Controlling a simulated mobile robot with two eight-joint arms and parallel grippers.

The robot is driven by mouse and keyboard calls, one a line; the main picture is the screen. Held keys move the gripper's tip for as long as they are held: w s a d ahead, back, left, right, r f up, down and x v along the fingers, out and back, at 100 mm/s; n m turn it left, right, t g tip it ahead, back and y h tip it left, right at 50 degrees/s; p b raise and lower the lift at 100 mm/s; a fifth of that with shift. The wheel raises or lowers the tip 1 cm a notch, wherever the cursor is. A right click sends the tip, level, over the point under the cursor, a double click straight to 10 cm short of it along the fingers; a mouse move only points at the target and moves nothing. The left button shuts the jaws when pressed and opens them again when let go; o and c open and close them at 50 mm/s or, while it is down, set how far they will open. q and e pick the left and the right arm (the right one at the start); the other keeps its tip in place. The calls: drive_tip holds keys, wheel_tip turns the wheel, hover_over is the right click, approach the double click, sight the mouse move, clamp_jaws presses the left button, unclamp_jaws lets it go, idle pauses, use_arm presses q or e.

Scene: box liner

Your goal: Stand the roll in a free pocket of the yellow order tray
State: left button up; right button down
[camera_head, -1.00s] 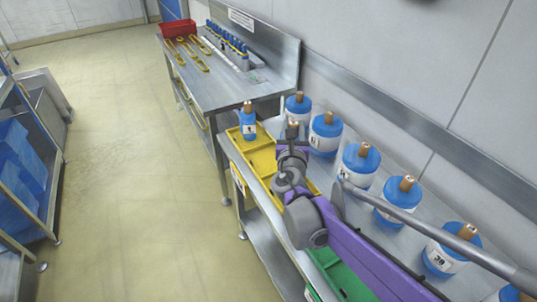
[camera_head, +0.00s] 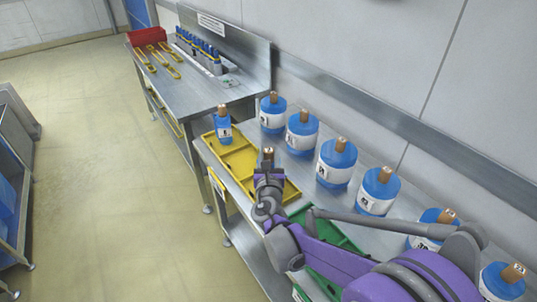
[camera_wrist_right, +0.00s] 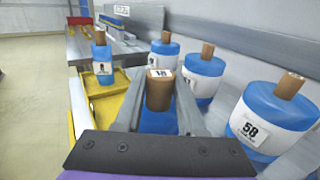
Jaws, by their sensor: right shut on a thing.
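The yellow order tray (camera_head: 238,160) lies on the long bench, with a small blue roll (camera_head: 223,122) standing in its far left part. That roll also shows in the right wrist view (camera_wrist_right: 101,60). My right gripper (camera_head: 268,172) is at the near right part of the tray, shut on a blue roll (camera_wrist_right: 158,122) with a brown core labelled 18. Its core top (camera_head: 268,153) points up. The gripper hides the roll's lower part, so I cannot tell whether it touches the tray floor. My left gripper is out of view.
Several large blue rolls (camera_head: 338,160) stand along the wall side of the bench, right of my arm. A green tray (camera_head: 335,262) lies nearer, partly under my arm. A farther table holds a red bin (camera_head: 146,36) and yellow tools (camera_head: 160,60).

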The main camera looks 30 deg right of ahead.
drive_tip(key=shift+f, duration=0.15)
drive_tip(key=c, duration=0.5)
unclamp_jaws()
drive_tip(key=shift+s+a+r, duration=0.1)
drive_tip(key=shift+s+r, duration=0.05)
drive_tip(key=shift+r, duration=0.1)
drive_tip(key=v, duration=1.1)
drive_tip(key=shift+s+a, duration=0.15)
drive_tip(key=shift+s, duration=0.2)
